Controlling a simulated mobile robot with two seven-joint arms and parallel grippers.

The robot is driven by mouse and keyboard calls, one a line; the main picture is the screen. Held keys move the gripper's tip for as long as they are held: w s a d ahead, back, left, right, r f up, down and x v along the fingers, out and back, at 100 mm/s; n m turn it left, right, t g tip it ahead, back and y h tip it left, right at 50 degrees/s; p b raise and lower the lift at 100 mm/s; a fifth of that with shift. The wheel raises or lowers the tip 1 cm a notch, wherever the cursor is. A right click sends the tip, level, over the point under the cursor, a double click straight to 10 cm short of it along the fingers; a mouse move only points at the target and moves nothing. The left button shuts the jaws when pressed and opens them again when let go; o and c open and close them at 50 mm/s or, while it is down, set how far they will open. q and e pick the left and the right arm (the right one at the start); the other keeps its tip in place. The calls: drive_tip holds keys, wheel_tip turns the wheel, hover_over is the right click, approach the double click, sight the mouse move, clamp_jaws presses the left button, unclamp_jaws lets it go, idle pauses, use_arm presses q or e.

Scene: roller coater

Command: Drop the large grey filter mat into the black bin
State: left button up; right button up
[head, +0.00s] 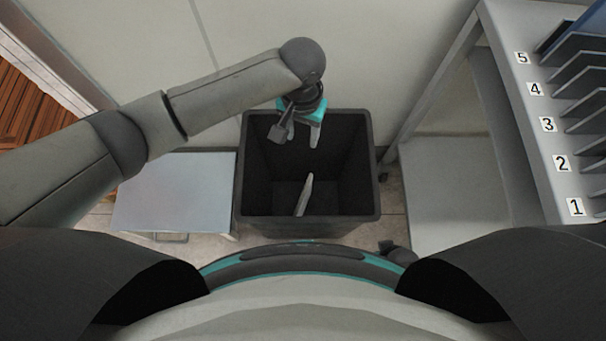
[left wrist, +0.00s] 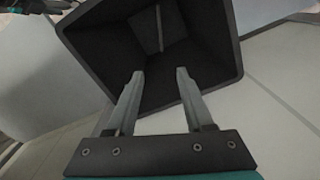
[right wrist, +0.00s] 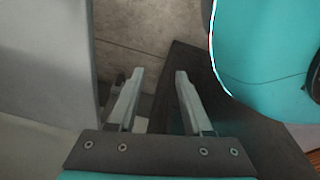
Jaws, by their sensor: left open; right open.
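The black bin (head: 357,205) stands on the floor in the middle of the head view, and its rim also shows in the left wrist view (left wrist: 236,60). The grey filter mat (head: 304,194) is inside the bin, seen as a thin light strip leaning at a tilt. It shows in the left wrist view too, as a thin strip (left wrist: 159,28) deep in the bin. My left gripper (head: 315,138) is over the bin's far part, pointing down, open and empty. My right gripper (right wrist: 155,75) is open and empty, low near my base; it does not show in the head view.
A low grey-topped table (head: 175,190) stands left of the bin. On the right is a grey rack (head: 530,130) with slots numbered 1 to 5 and dark plates at its right edge. A pale wall is behind the bin.

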use_arm(q)
wheel_tip(320, 180, up, 8)
drive_tip(key=p, duration=0.3)
drive_tip(key=shift+p, duration=0.3)
use_arm(e)
drive_tip(key=shift+s+d+r, duration=0.2)
drive_tip(key=shift+s, duration=0.7)
drive_tip(key=shift+s+d+r, duration=0.15)
drive_tip(key=shift+s+d, duration=0.1)
drive_tip(key=shift+s, duration=0.65)
drive_tip(key=shift+s+d+r, duration=0.2)
drive_tip(key=shift+s, duration=0.7)
use_arm(q)
drive_tip(key=shift+f, duration=0.1)
